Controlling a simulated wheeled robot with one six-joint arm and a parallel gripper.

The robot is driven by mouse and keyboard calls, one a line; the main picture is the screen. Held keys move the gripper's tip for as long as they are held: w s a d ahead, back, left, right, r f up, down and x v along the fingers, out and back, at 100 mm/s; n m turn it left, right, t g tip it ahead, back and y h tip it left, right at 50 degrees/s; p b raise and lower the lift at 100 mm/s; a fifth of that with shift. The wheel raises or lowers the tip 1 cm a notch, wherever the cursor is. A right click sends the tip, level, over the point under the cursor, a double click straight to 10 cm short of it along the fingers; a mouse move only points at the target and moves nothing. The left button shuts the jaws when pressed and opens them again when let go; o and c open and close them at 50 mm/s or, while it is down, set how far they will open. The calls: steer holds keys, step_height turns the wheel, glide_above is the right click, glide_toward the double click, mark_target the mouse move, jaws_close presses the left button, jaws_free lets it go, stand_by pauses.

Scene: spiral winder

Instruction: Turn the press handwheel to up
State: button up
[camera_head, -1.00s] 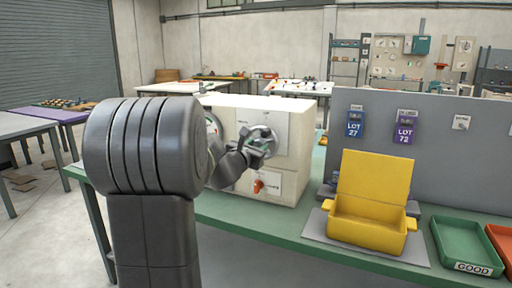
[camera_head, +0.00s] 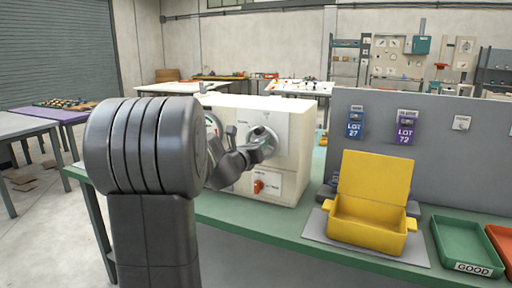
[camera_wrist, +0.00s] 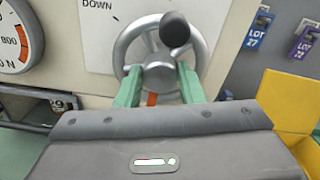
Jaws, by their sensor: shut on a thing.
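The press handwheel (camera_head: 265,131) is a silver spoked wheel on the front of the cream press. In the wrist view the handwheel (camera_wrist: 159,69) fills the upper middle, with a dark round knob (camera_wrist: 175,31) on its upper right rim. My gripper (camera_head: 256,148) is at the wheel. In the wrist view the green fingers of my gripper (camera_wrist: 160,86) reach either side of the lower wheel and are shut on it; the exact contact is partly hidden. The word DOWN (camera_wrist: 97,4) shows on the panel to the upper left.
A dial gauge (camera_wrist: 14,40) sits left of the wheel. A red switch (camera_head: 258,187) is below it on the press (camera_head: 303,170). A yellow open box (camera_head: 366,225) and green GOOD tray (camera_head: 466,245) stand to the right on the bench. A grey panel (camera_head: 400,160) rises behind.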

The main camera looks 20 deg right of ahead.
steer(key=m+p, duration=0.5)
steer(key=m, duration=0.6)
steer(key=m+p, duration=0.4)
steer(key=m, duration=0.8)
steer(key=f+m+p, duration=0.1)
steer(key=m+p, duration=0.4)
steer(key=m, duration=0.7)
steer(key=shift+s+p, duration=0.1)
steer(key=shift+p, duration=0.2)
stand_by(0.4)
steer(key=o, duration=1)
steer(key=shift+d, duration=0.1)
